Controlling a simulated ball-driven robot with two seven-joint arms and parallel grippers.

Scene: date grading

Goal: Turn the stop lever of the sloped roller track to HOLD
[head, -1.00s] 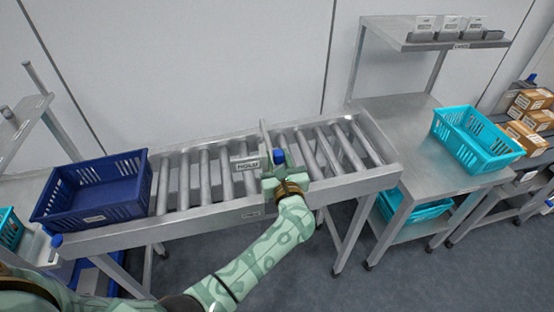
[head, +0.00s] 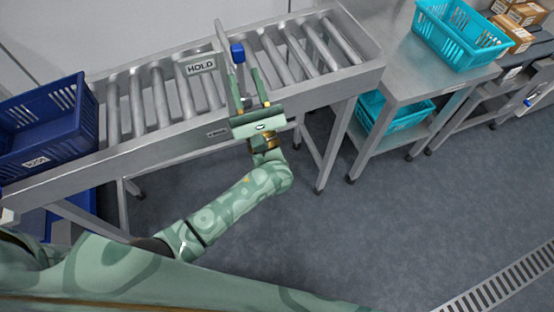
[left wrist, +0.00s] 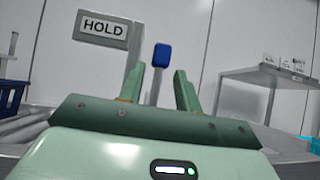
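The stop lever's blue knob (head: 238,52) stands upright at the middle of the sloped roller track (head: 160,152), just right of the HOLD plate (head: 201,66). In the left wrist view, the knob (left wrist: 161,55) shows on its grey stem, right of the HOLD plate (left wrist: 102,28). My left gripper (head: 243,74) reaches in from the track's front side. Its two fingers are apart, and in the left wrist view (left wrist: 158,75) the stem appears between them with gaps on both sides. Contact is not visible. The lever's lower end is hidden. My right gripper is not in view.
A dark blue crate (head: 50,146) sits at the track's left end. A teal crate (head: 430,38) stands on the steel table (head: 385,75) at right, with another teal crate (head: 402,118) below. An upright metal plate (head: 224,55) rises beside the lever. The floor in front is clear.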

